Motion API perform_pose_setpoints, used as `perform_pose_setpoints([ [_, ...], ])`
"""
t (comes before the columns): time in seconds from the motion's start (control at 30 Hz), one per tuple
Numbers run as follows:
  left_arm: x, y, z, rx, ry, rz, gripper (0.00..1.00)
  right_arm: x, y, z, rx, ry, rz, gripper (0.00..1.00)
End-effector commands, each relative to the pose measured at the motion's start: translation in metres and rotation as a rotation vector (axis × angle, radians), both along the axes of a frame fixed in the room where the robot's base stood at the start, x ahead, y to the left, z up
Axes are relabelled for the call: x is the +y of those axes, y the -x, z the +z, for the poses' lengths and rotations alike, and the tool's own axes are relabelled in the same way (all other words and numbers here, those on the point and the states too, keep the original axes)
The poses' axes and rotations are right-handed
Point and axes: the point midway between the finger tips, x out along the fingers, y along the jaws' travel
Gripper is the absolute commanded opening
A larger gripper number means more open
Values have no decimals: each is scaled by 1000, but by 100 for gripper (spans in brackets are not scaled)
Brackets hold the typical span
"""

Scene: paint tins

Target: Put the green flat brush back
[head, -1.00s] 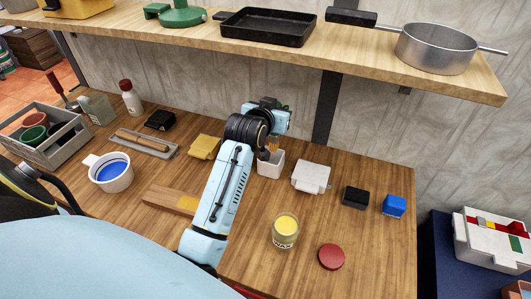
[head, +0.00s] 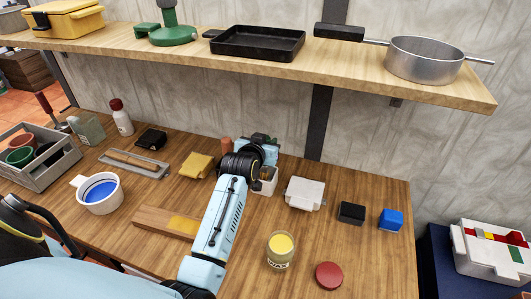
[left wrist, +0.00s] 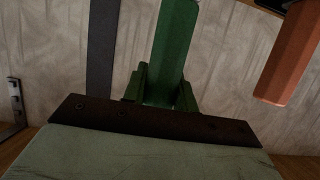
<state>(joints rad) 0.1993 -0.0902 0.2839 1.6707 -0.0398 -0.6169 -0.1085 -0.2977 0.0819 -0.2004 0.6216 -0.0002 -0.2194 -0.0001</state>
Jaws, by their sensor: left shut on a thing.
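My left gripper (head: 262,148) is near the back of the bench, just above and behind the white cup (head: 268,187), which it partly covers. In the left wrist view the gripper (left wrist: 162,88) is shut on the green flat brush (left wrist: 172,48), whose green handle rises between the fingers. The brush is hidden behind the gripper in the head view. An orange handle (left wrist: 290,62) shows at the right of the wrist view, apart from the green one. An orange-brown piece (head: 226,145) stands just left of the gripper in the head view. My right gripper is not in view.
A white block-like item (head: 305,193), black box (head: 351,212) and blue box (head: 391,219) stand right of the cup. A wax jar (head: 281,251) and red lid (head: 329,275) are nearer. A yellow cloth-like item (head: 195,165) lies left. The shelf (head: 360,75) overhangs behind.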

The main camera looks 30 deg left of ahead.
Motion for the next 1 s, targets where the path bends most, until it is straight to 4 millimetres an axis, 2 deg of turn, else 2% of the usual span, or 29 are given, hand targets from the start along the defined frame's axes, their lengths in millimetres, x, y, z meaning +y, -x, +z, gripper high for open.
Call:
perform_pose_setpoints([
  [0.03, 0, 1, -13, 4, 1, 0, 5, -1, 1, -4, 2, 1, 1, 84],
  [0.2, 0, 1, -28, 2, 0, 0, 5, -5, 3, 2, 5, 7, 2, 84],
  [0.57, 0, 1, -33, 1, 0, 0, 5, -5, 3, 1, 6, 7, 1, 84],
  [0.6, 0, 1, -33, 2, 0, 0, 31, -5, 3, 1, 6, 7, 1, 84],
  [0.73, 0, 1, -33, 2, 0, 0, 48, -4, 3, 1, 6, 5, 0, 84],
  [1.0, 0, 0, -33, 1, 0, 0, 50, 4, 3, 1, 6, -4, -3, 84],
])
